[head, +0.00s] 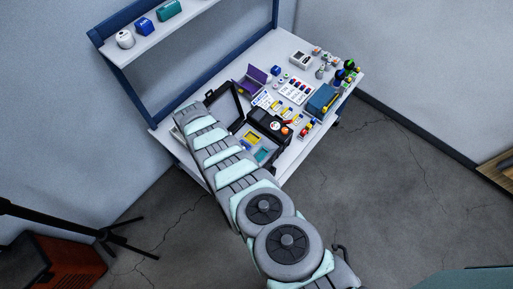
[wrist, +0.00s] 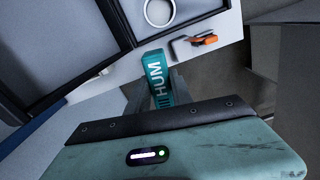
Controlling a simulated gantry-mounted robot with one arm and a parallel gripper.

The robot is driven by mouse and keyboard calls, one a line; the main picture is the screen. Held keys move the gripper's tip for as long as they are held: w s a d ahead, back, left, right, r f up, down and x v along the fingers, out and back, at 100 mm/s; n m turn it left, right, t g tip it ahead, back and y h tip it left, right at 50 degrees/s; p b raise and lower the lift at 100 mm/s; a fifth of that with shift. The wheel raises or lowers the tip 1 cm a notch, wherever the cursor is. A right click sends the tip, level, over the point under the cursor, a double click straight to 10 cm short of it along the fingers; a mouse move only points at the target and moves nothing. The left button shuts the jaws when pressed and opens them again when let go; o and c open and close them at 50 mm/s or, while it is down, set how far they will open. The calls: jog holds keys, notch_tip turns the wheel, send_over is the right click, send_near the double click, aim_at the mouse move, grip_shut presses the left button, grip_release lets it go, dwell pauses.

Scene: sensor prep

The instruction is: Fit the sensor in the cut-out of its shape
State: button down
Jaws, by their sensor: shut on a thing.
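The sensor points away from the wrist, beside a dark-framed case (wrist: 132,42). In the head view the open black case (head: 237,110) lies on the bench, partly covered by my arm. I cannot tell which cut-out has the sensor's shape.
The bench (head: 292,151) has a blue frame and a shelf. A black toolbox (head: 270,124), a purple box (head: 250,82), a blue-teal box (head: 322,100) and several small bottles crowd its right side. An orange-and-black item (wrist: 204,40) lies near the case in the wrist view.

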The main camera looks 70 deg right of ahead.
jog(key=shift+n, duration=0.9)
jog(key=s+d+f+b, duration=0.2)
jog(key=s+d+f, duration=0.1)
jog(key=s+d, duration=0.1)
jog(key=s+d+f+b, duration=0.3)
jog(key=s+d, duration=0.1)
jog(key=s, duration=0.3)
jog(key=s+d+f+b, duration=0.3)
jog(key=s+d+f, duration=0.1)
jog(key=s, duration=0.2)
jog(key=shift+s+d+f, duration=0.1)
jog(key=shift+s+d, duration=0.05)
jog(key=shift+d, duration=0.2)
jog(key=shift+a+f+b, duration=0.1)
jog(key=shift+f+b, duration=0.2)
jog(key=shift+f, duration=0.1)
jog(key=shift+d+f+b, duration=0.1)
jog(key=shift+d+b, duration=0.1)
jog(key=shift+b, duration=0.1)
jog(key=shift+f+b, duration=0.9)
dwell(2.4)
jog(key=c, duration=1.1)
grip_release()
jog(key=shift+o, duration=0.2)
